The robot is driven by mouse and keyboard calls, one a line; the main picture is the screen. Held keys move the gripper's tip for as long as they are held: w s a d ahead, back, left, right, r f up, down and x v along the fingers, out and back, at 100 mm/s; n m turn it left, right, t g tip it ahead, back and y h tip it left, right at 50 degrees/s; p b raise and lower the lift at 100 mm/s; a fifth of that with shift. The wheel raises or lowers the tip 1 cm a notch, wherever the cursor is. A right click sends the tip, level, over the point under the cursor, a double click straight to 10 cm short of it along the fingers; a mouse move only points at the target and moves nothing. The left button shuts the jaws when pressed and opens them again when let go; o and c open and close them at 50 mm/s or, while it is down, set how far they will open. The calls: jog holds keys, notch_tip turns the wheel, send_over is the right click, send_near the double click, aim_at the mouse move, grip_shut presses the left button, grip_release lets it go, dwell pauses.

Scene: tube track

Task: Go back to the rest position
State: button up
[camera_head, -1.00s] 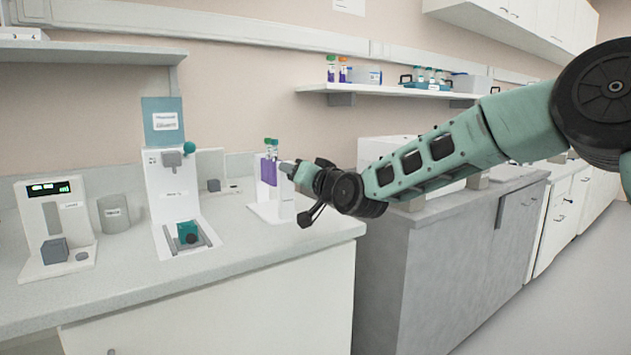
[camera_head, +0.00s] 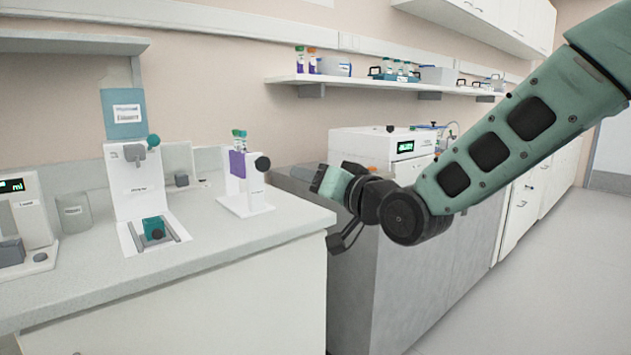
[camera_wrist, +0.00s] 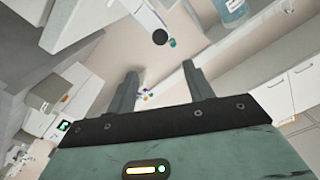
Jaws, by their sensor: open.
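My gripper shows in the wrist view (camera_wrist: 158,88) with its two dark fingers spread apart and nothing between them. In the head view my green arm comes in from the right, and the gripper end (camera_head: 325,190) is in front of the grey cabinet, right of the white tube rack. The fingers are hard to make out there. A clear gap lies between the gripper and the rack.
A white device with a teal block (camera_head: 153,229) stands on the white counter (camera_head: 230,262), with a display unit (camera_head: 28,215) at its left. A boxy instrument (camera_head: 365,147) stands on the grey cabinet behind my arm. A shelf (camera_head: 350,82) hangs above. The floor (camera_head: 520,270) at right is open.

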jog(key=shift+s, duration=0.1)
jog(key=s+f+n+g+h, duration=0.4)
jog(key=s+f+g, duration=0.4)
jog(key=s+f, duration=0.55)
jog(key=s+d+f+n+g+h, duration=0.1)
jog(key=s+d+f+g+h, duration=0.15)
jog(key=s, duration=0.45)
jog(key=s+d+f+n+g+h, duration=0.1)
jog(key=s+d+g, duration=0.15)
jog(key=s, duration=0.45)
jog(key=s+d+f+n+g+h, duration=0.1)
jog(key=s+d+f+g+h, duration=0.1)
jog(key=s+d, duration=0.35)
notch_tip(320, 180, up, 18)
jog(key=s+a+p, duration=0.1)
jog(key=p, duration=1.6)
jog(key=shift+a+f+p, duration=0.2)
jog(key=shift+a+p, duration=0.1)
jog(key=shift+a, duration=0.1)
jog(key=shift+o, duration=0.5)
jog(key=shift+s, duration=0.1)
